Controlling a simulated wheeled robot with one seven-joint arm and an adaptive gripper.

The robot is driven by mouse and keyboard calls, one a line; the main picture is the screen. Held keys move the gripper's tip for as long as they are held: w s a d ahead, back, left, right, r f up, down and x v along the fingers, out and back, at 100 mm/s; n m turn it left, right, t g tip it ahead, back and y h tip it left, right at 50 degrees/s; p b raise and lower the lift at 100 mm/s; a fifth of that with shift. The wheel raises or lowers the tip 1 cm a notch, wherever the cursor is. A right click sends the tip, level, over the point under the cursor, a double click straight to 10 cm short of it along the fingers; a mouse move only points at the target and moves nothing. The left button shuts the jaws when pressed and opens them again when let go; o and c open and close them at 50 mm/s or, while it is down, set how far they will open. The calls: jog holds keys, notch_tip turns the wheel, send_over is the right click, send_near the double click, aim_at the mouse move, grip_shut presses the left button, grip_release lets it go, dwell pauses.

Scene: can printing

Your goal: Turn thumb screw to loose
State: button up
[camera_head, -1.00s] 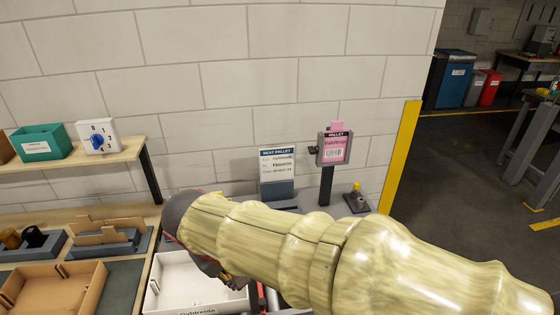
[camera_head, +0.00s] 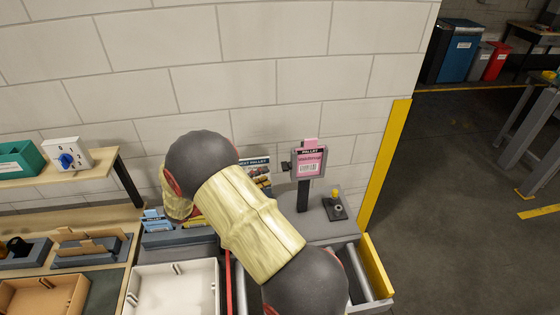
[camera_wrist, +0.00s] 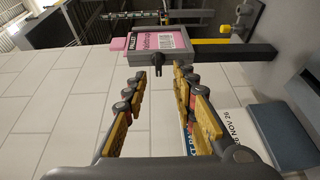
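The thumb screw (camera_head: 286,166) is a small dark knob on the left side of the grey holder frame that carries a pink pallet card (camera_head: 309,163). The holder stands on a dark post (camera_head: 303,196). In the wrist view the thumb screw (camera_wrist: 157,69) points towards my gripper, in line with the gap between the fingertips. My gripper (camera_wrist: 158,77) is open and empty, with its yellow and dark fingers apart on either side. It appears short of the screw; I see no contact.
A "next pallet" board (camera_head: 260,180) stands left of the post, partly behind my arm; a dark grey block (camera_wrist: 283,136) is near the right finger in the wrist view. A yellow-topped fixture (camera_head: 336,205) stands right of the post. The block wall (camera_head: 300,60) is close behind.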

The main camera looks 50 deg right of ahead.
aim_at(286, 166)
jog(key=x, duration=0.7)
jog(key=shift+w+d+t+h+p, duration=0.25)
jog(key=shift+d+t+h+p, duration=0.1)
jog(key=shift+d, duration=0.15)
jog(key=shift+r, duration=0.1)
jog(key=shift+c, duration=0.7)
grip_shut()
